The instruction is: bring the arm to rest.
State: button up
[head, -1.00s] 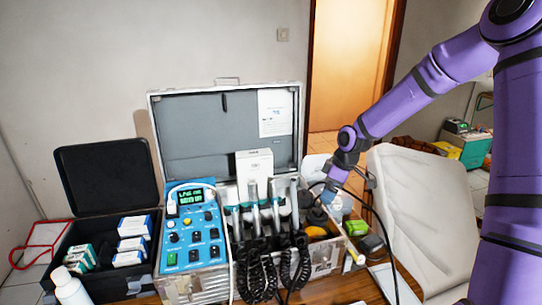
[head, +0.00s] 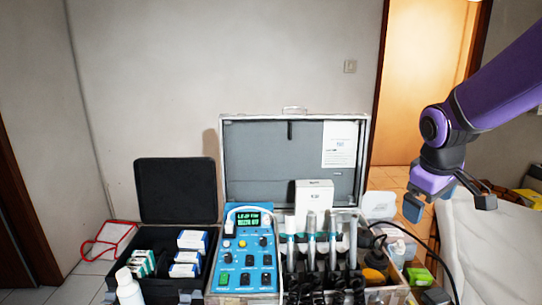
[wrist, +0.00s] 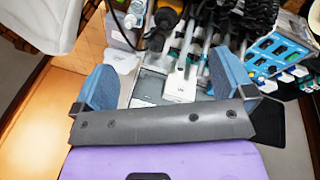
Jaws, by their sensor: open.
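In the wrist view my gripper (wrist: 170,90) shows both fingers wide apart, with the case's contents beyond and below. My purple arm reaches in from the right edge and is clear of the equipment.
An open metal case (head: 230,158) holds handpieces, a white box (head: 313,205) and a blue control unit (head: 246,262). A black case (head: 177,190) with small boxes and a white bottle (head: 129,288) stand left. A pale cushioned seat (head: 490,250) is right. A black cable hangs below my gripper.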

jog(key=s+a+r+m+t+y, duration=0.1)
jog(key=s+r, duration=0.3)
jog(key=s, duration=0.5)
jog(key=s+a+r+m+t, duration=0.1)
jog(key=s+r+m, duration=0.3)
jog(key=s, duration=0.5)
jog(key=shift+s+r+t+y, duration=0.2)
jog(key=shift+s+t+y, duration=0.1)
jog(key=shift+s+y, duration=0.1)
